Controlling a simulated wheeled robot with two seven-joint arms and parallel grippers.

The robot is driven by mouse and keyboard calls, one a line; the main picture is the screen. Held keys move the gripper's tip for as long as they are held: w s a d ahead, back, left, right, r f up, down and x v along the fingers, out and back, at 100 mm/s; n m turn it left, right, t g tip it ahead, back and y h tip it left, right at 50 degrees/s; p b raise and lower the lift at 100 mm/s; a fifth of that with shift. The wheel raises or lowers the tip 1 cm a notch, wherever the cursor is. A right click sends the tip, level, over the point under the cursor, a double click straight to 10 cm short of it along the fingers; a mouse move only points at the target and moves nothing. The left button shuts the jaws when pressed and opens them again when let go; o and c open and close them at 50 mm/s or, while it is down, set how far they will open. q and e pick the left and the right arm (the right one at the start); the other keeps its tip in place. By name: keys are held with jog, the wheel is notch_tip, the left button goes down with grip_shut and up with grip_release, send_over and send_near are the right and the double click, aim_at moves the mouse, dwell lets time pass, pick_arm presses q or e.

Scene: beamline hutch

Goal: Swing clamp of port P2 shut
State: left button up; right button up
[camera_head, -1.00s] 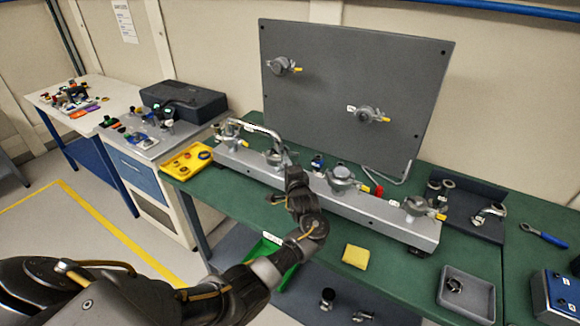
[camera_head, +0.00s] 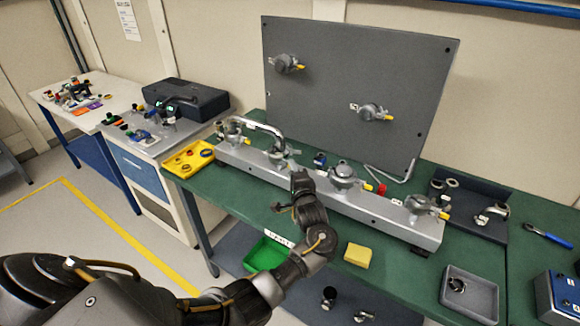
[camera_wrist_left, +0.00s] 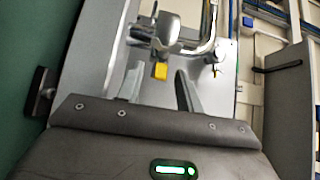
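A grey rail (camera_head: 380,208) on the green bench carries several round metal ports with clamps. The second port from the left (camera_head: 278,156), at the right end of a bent metal pipe (camera_head: 262,126), is nearest my left gripper. Its label is too small to read. My left gripper (camera_head: 299,176) is just in front of and right of this port. In the left wrist view its two fingers (camera_wrist_left: 158,90) are apart and empty. A yellow clamp tip (camera_wrist_left: 160,71) lies just beyond the gap between them, apart from both. Whether that clamp is fully shut I cannot tell. My right gripper is not in view.
A grey upright panel (camera_head: 350,70) with two more clamped ports stands behind the rail. A third port (camera_head: 343,174) is close right of my gripper. A yellow tray (camera_head: 178,165) lies left, a yellow block (camera_head: 358,255) in front, and a grey tray (camera_head: 482,297) at right.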

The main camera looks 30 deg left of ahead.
pick_arm(q)
jog(key=v, duration=0.6)
jog(key=shift+s+d+b, duration=0.2)
jog(key=shift+b, duration=0.15)
jog(key=shift+c, duration=0.5)
